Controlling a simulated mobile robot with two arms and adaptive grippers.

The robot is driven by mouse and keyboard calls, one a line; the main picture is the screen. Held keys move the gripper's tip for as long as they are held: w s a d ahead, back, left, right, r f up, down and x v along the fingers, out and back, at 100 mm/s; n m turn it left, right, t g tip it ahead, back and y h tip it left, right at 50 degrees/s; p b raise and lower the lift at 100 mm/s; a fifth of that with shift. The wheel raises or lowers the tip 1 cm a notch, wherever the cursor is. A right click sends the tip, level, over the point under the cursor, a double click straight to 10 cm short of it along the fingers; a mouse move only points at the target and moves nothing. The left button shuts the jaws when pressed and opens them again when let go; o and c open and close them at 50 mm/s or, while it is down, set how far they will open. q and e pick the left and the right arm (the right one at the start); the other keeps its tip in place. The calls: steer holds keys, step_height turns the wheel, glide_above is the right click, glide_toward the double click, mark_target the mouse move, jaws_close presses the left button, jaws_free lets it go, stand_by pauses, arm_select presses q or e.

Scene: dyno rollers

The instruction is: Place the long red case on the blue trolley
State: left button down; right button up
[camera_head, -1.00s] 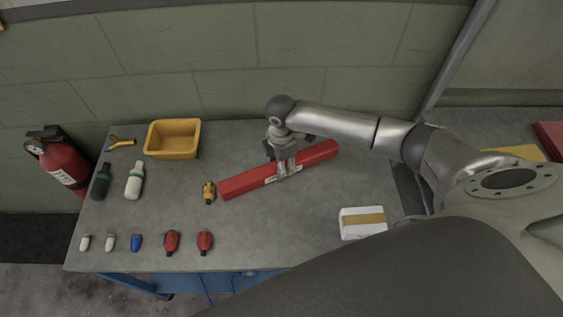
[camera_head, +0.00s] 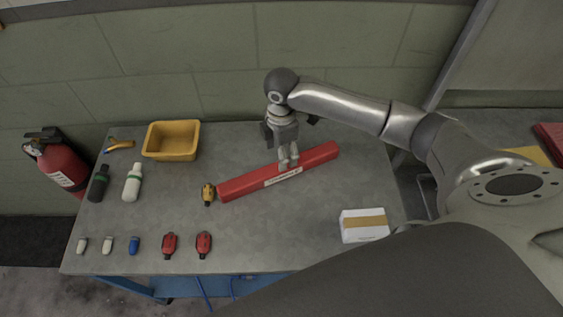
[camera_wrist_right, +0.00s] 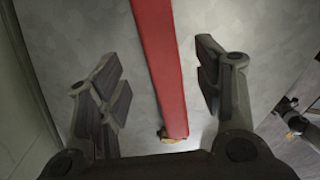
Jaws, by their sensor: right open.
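The long red case (camera_head: 240,185) lies at a slant on the grey table top (camera_head: 330,205), with a white label on its near side. My right gripper (camera_head: 288,162) points down over the middle of the case. In the right wrist view its fingers (camera_wrist_right: 160,68) are spread apart, with the red case (camera_wrist_right: 158,45) running between them, not clamped. The gap in height between fingertips and case is hard to tell. No separate blue trolley can be made out; blue framing (camera_head: 190,287) shows under the table. My left gripper is not in view.
A yellow bin (camera_head: 172,141) and two bottles (camera_head: 132,183) stand at the left. A yellow-black item (camera_head: 208,194) lies close to the case's left end. Several small items line the front edge. A white box (camera_head: 364,226) sits front right. A wall runs behind.

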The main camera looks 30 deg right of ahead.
step_height(320, 180, up, 5)
steer(key=shift+f, duration=0.1)
stand_by(0.7)
